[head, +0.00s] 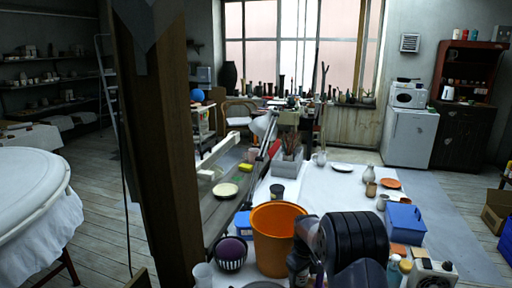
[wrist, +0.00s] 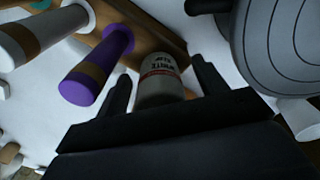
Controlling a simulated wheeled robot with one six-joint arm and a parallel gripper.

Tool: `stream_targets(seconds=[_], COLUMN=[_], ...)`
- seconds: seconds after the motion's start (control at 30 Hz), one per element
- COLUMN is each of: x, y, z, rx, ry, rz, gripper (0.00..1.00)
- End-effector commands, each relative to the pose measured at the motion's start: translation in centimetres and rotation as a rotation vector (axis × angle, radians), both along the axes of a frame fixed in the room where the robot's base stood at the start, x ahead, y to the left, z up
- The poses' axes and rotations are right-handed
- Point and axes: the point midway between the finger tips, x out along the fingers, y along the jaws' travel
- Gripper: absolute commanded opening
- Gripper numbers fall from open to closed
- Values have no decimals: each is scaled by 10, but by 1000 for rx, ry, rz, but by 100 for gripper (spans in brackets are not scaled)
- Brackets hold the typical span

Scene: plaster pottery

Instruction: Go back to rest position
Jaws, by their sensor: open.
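My gripper (wrist: 161,70) shows in the wrist view with its two dark fingers spread apart. A white cylindrical jar (wrist: 160,88) with dark lettering and a reddish band appears between the fingers. The gripper body hides its near end, and I cannot tell whether a finger touches it. In the head view, my black arm is folded low over the near end of the white table (head: 320,190). The gripper itself cannot be made out there.
The wrist view shows a purple bottle (wrist: 98,68), a white bottle (wrist: 45,33) and a grey round object (wrist: 285,40) close by. In the head view, an orange bucket (head: 275,245) stands just left of my arm and a blue box (head: 405,222) to its right. A wooden post (head: 170,150) rises at left.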

Motion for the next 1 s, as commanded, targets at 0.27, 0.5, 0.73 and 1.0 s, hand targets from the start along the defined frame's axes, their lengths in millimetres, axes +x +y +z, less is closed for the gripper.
stream_targets(seconds=[0.27, 0.5, 0.73, 1.0], x=[-2, -5, -8, -3], y=[1, 2, 2, 1], z=[27, 75, 84, 30], rx=[1, 0, 0, 0], ry=[-4, -5, 7, 5], rz=[0, 0, 0, 0], gripper=[68, 68, 68, 68])
